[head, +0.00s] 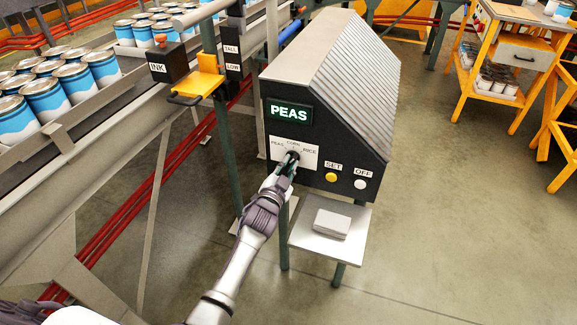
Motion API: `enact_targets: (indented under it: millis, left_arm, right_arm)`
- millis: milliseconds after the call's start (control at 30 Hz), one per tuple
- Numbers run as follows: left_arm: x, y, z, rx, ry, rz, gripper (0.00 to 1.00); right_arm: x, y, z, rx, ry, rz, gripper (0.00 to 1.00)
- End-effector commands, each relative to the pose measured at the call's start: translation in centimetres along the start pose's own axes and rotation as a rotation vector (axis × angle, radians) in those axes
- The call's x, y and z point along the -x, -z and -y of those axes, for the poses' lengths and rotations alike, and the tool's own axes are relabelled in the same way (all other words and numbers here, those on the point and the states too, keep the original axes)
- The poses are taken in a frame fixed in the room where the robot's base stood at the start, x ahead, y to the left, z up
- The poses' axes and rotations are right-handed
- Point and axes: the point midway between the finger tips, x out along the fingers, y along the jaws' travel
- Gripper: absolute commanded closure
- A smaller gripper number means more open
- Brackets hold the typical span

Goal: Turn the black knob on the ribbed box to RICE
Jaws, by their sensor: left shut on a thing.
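The ribbed box (345,62) stands in the middle of the head view, with a grey ribbed top and a dark front panel. Its lit display (289,112) reads PEAS in green. Below it, a white dial plate (309,163) carries the labels PEAS, CORN and RICE. The black knob (293,155) sits on this plate, partly hidden by my left gripper. My left gripper (287,165) reaches up from below and is shut on the black knob. Which label the knob points to is hard to tell. My right gripper is not in view.
A yellow SET button (331,177) and a white OFF button (360,184) sit right of the dial. A small shelf (302,236) holding a pale stack (331,224) is below. A conveyor with blue-and-white cans (46,99) runs along the left. Open floor lies to the right.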

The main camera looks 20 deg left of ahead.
Motion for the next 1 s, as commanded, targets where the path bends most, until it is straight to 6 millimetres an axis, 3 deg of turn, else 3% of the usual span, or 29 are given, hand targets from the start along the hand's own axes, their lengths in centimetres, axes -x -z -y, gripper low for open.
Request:
enact_targets:
  millis: [400, 1000]
  left_arm:
    - [0.06, -0.15, -0.11, -0.214, -0.002, 0.002, 1.00]
    - [0.06, -0.15, -0.11, -0.256, -0.002, 0.003, 1.00]
  right_arm:
    - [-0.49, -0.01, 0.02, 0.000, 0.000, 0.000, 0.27]
    - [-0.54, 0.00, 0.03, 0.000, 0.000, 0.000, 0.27]
